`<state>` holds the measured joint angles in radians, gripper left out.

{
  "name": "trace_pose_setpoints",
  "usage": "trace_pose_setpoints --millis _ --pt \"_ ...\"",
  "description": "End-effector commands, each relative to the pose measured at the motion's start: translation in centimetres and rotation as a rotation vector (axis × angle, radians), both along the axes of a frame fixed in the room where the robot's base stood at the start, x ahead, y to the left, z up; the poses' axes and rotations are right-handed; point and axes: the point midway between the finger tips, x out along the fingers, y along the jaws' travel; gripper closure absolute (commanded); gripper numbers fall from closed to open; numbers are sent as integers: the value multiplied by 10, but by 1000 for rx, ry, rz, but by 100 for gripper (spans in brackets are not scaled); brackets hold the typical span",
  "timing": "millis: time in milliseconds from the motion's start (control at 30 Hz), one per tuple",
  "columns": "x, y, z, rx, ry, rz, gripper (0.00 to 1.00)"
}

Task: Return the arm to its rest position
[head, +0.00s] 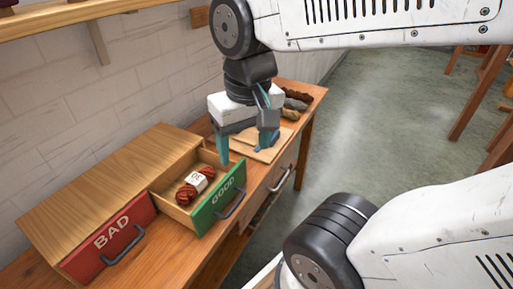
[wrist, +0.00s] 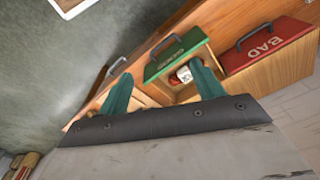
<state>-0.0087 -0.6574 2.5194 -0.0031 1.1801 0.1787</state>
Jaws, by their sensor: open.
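My gripper (head: 245,150) is open and empty, with its two green fingers pointing down above the back right part of the open GOOD drawer. In the wrist view my gripper (wrist: 160,90) shows its fingers spread apart. The green-fronted GOOD drawer (head: 220,204) is pulled out. A dark red skein (head: 186,193) with a white label lies inside it, clear of the fingers. In the wrist view the skein's white label (wrist: 184,74) shows between the fingers. The red-fronted BAD drawer (head: 110,238) is shut.
The wooden drawer cabinet (head: 105,182) stands on the workbench (head: 205,255). Behind my gripper, several brown and grey skeins (head: 293,102) lie near a pale board (head: 262,153). A wooden shelf (head: 60,18) runs along the wall at upper left.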

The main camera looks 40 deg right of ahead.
Motion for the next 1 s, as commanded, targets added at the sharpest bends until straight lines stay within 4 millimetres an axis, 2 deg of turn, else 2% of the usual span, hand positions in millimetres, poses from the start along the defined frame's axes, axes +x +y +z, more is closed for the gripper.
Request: trace_pose_setpoints --millis 100,200,867,967,1000 --pt "-21 -2 2 -12 -14 109 33" --pt "-28 -2 1 -18 -15 157 33" --pt "-29 -2 2 -19 -14 167 33" --pt "-29 -2 2 -19 -14 166 61" --pt "-29 -2 2 -19 -14 166 64"
